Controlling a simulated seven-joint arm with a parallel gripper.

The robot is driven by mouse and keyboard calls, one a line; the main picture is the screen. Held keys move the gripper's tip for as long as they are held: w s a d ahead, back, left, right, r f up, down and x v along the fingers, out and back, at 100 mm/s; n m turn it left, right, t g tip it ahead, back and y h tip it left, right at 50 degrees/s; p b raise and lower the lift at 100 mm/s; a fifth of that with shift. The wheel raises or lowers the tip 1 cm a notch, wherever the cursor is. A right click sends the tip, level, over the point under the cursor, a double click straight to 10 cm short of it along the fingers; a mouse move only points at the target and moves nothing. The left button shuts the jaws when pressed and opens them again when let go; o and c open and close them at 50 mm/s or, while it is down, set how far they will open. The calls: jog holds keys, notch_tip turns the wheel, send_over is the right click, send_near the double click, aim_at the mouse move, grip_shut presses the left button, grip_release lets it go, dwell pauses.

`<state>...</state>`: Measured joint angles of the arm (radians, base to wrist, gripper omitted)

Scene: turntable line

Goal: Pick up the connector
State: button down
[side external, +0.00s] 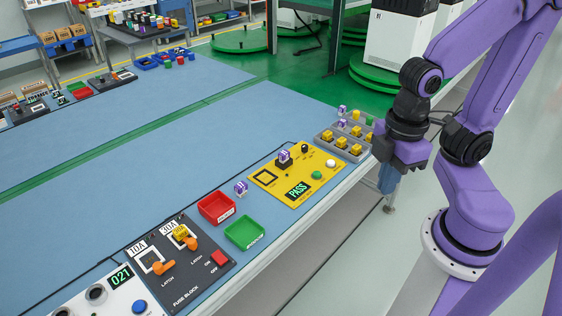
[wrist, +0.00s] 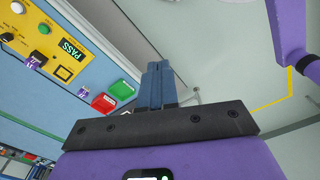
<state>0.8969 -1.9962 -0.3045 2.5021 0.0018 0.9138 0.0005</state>
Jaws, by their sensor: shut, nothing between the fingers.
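No part is clearly labelled as the connector. Small purple-and-white pieces look like candidates. One purple-and-white piece (side external: 241,188) lies on the blue mat between the red bin and the yellow test board, and shows in the wrist view (wrist: 84,92). Another purple piece (side external: 284,157) sits upright on the yellow board (side external: 268,190) and also shows in the wrist view (wrist: 36,61). More purple pieces are in the grey tray (side external: 327,140). My gripper (side external: 388,187) is shut and empty, pointing down beyond the table's right edge, apart from every piece. Its blue fingers (wrist: 157,66) are together in the wrist view.
The grey tray with several yellow pieces is closest to my gripper. A red bin (side external: 204,206), a green bin (side external: 233,237) and a dark fuse block (side external: 205,277) with orange latches stand along the near edge. The blue mat behind them is mostly clear.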

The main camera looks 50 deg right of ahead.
dwell(0.4)
jog(key=c, duration=0.8)
grip_release()
